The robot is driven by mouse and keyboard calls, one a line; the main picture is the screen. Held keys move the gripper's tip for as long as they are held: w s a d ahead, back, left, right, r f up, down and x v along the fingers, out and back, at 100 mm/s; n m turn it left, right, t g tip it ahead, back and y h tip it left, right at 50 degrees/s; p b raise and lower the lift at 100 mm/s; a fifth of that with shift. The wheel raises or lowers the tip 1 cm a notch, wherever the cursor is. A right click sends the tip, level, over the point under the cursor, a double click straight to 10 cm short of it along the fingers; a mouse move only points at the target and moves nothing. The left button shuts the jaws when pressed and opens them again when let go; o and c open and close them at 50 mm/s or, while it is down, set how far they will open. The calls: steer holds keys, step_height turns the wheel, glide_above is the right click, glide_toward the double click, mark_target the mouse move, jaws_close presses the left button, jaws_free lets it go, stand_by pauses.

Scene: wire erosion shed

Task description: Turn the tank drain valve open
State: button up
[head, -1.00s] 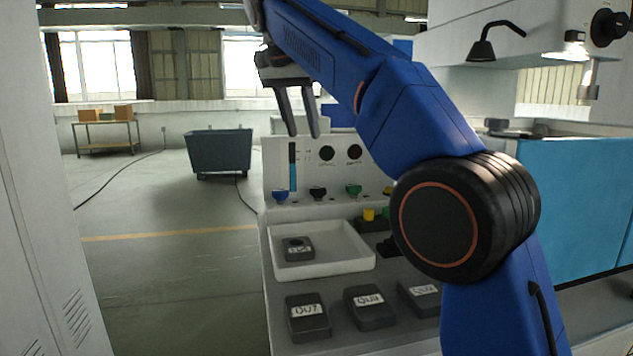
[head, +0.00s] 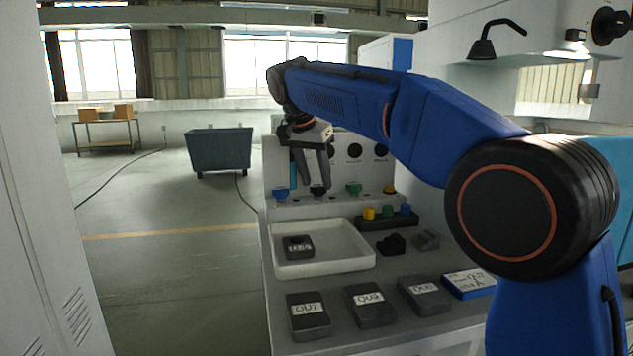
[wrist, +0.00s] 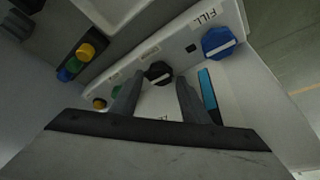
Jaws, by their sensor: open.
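A row of knobs runs along the foot of the white panel (head: 275,153): blue (head: 280,194), black (head: 318,191), green (head: 353,188) and yellow (head: 389,189). In the wrist view the blue knob (wrist: 218,43) is beside a label reading FILL. No drain label can be read, so I cannot tell by text which knob is the drain valve. My gripper (head: 312,184) is open and points down at the black knob. In the wrist view my gripper's fingers (wrist: 158,82) stand either side of the black knob (wrist: 158,72); contact cannot be told.
A white tray (head: 350,263) holding a dark labelled block (head: 298,247) is in front of the panel. Several dark labelled blocks lie nearer on the bench. A dark holder (head: 375,223) with coloured buttons is right of the tray. A blue-grey bin (head: 218,150) stands on the open floor.

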steer(key=shift+w+d+f, duration=0.15)
steer(key=shift+w+f, duration=0.05)
steer(key=shift+f, duration=0.4)
steer(key=c, duration=0.8)
